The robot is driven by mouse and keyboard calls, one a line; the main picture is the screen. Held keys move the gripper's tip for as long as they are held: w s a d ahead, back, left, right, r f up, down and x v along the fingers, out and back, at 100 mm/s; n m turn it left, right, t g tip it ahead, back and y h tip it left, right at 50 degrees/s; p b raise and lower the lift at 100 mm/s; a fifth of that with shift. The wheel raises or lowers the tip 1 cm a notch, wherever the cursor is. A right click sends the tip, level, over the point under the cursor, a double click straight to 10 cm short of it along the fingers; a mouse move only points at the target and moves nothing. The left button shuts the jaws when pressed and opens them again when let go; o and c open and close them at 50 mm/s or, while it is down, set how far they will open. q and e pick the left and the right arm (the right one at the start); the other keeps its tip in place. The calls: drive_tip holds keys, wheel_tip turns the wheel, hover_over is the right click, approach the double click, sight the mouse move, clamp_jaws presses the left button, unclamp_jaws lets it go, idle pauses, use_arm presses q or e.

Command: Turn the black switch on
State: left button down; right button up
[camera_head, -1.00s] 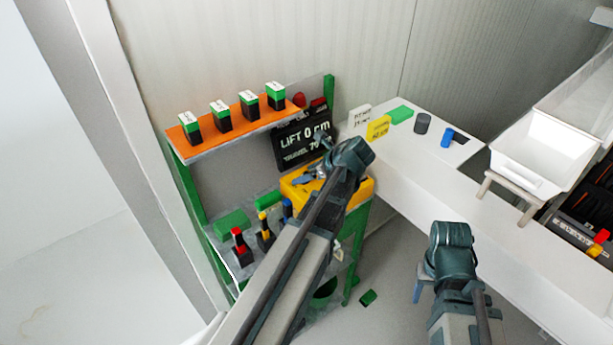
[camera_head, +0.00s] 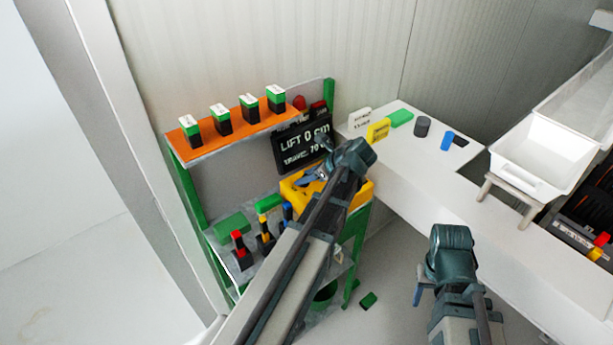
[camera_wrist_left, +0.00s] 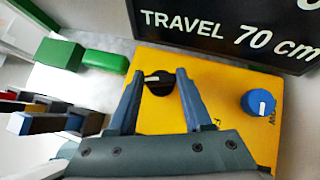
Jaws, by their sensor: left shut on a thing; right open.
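The black switch (camera_wrist_left: 158,84) is a round knob with a white mark on a yellow box, seen in the left wrist view. The mark lies roughly across the picture. In the head view my left gripper (camera_head: 311,178) is over the yellow box (camera_head: 361,194), and my wrist hides much of the box. My right gripper (camera_head: 418,296) hangs open and empty over the floor.
A blue knob (camera_wrist_left: 259,103) sits on the same box, to the right. A black display (camera_head: 303,143) reads lift 0 cm and travel 70. Red, yellow and blue-topped pieces (camera_head: 241,251) stand left of the box. A white table (camera_head: 430,165) is at right.

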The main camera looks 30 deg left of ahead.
use_arm(q)
drive_tip(key=n+g, duration=0.1)
drive_tip(key=n, duration=0.1)
drive_tip(key=w+n+g, duration=0.1)
drive_tip(key=n+g, duration=0.1)
drive_tip(key=shift+n+g+h, duration=0.3)
drive_tip(key=shift+n, duration=0.1)
drive_tip(key=shift+a+n+g+h, duration=0.15)
drive_tip(key=shift+n+g+h, duration=0.45)
drive_tip(key=shift+n+g, duration=0.75)
drive_tip(key=shift+s+n, duration=0.1)
drive_tip(key=shift+n, duration=0.35)
drive_tip(key=shift+c, duration=1.6)
unclamp_jaws()
